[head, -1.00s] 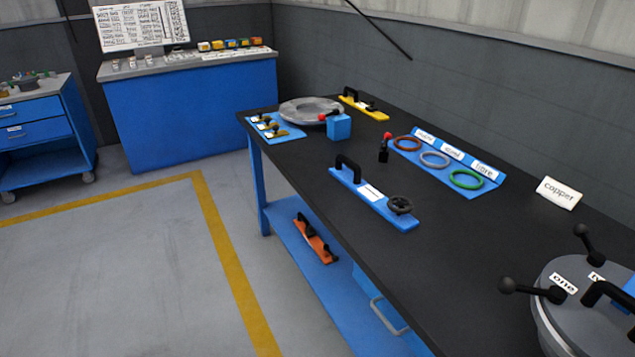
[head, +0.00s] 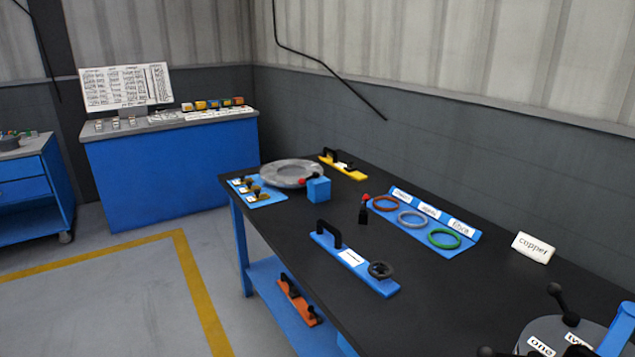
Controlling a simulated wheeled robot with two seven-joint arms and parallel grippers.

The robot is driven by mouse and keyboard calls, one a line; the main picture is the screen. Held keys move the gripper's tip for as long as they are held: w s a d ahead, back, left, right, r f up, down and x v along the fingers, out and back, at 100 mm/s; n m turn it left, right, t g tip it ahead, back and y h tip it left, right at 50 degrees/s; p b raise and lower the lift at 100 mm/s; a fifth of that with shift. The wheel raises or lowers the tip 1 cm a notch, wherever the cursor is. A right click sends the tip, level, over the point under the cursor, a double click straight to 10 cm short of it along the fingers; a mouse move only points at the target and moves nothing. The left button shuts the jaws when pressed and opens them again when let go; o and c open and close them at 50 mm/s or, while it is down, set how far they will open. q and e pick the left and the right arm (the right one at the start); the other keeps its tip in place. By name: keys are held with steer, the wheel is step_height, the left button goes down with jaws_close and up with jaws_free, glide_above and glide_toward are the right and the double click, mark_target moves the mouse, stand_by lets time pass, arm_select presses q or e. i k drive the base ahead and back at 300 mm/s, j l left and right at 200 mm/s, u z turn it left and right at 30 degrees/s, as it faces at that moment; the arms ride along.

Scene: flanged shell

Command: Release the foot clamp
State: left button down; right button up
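No part is labelled as the foot clamp, so I cannot tell for sure which one it is. A blue block with a red-knobbed lever (head: 318,190) stands against the grey flanged disc (head: 292,173) at the table's far end. A small black upright piece with a red knob (head: 363,211) stands nearer, left of the ring tray. A round grey lidded vessel (head: 530,335) with black ball-ended handles and "one" and "two" labels is cut off at the lower right. Its foot is out of view. Neither of my grippers is in view.
The black-topped table (head: 450,290) carries a blue bar with handle and handwheel (head: 345,257), a blue tray of coloured rings (head: 467,240), a yellow bar (head: 350,172) and a "copper" card (head: 533,247). An orange bar (head: 296,300) lies on the shelf below. Floor at left is clear.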

mark_target(302, 181)
steer(key=i+j+z, duration=0.2)
steer(key=z, duration=0.25)
steer(key=i+j+z, duration=0.2)
steer(key=j+z, duration=0.25)
steer(key=i+j, duration=0.15)
steer(key=j, duration=0.25)
steer(key=i+j+z, duration=0.15)
steer(key=j, duration=0.25)
steer(key=i+j, duration=0.15)
steer(key=j, duration=0.25)
steer(key=i+j+z, duration=0.1)
steer(key=j, duration=0.35)
steer(key=i+j, duration=0.2)
steer(key=j, duration=0.2)
steer(key=z, duration=0.05)
